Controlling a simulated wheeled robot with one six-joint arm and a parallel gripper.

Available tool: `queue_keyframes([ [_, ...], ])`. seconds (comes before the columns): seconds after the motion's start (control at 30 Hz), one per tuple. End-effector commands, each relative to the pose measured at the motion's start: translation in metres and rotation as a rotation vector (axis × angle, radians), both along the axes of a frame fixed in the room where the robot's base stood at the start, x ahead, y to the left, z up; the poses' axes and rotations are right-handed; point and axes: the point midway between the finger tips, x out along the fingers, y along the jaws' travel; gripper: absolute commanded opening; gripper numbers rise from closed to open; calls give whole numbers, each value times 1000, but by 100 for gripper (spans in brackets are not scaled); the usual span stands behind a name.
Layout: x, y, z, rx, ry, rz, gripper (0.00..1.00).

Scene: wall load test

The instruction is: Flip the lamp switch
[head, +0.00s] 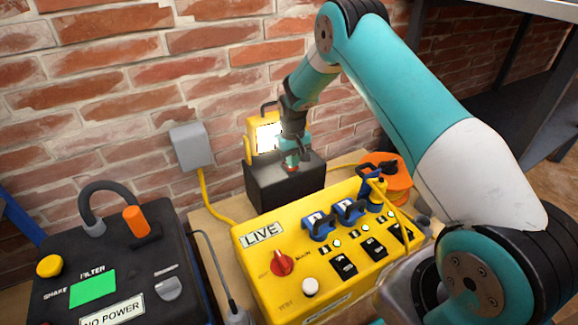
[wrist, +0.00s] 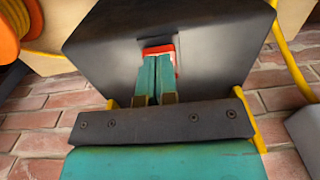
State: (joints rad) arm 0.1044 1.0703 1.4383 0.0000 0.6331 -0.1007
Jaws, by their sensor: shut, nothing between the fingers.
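The lamp (head: 266,136) is a yellow work light, glowing bright white, on a black box (head: 268,190) against the brick wall. The lamp switch (wrist: 158,49) is red and sits on the dark face of the box in the wrist view. My gripper (wrist: 157,78) is shut, with its two teal fingers together and their tips at the red switch, partly covering it. In the head view my gripper (head: 292,160) points down at the box's top right. Whether the tips touch the switch or only overlap it, I cannot tell.
A yellow power box (head: 262,262) labelled LIVE stands in front, with a red knob, black switches and blue plugs. A black box (head: 112,262) labelled NO POWER is at left. An orange cable reel (head: 397,184) is at right. A grey wall outlet (head: 191,146) feeds a yellow cable.

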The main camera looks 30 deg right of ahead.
Motion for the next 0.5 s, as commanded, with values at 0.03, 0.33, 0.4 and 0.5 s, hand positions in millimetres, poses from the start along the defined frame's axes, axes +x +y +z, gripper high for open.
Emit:
queue_keyframes([
  [0.03,0,0,-1,0,0,0,0],
  [0.33,0,0,-6,0,-1,0,0],
  [0.4,0,0,-7,0,-1,0,0],
  [0.5,0,0,-8,0,-1,0,0],
])
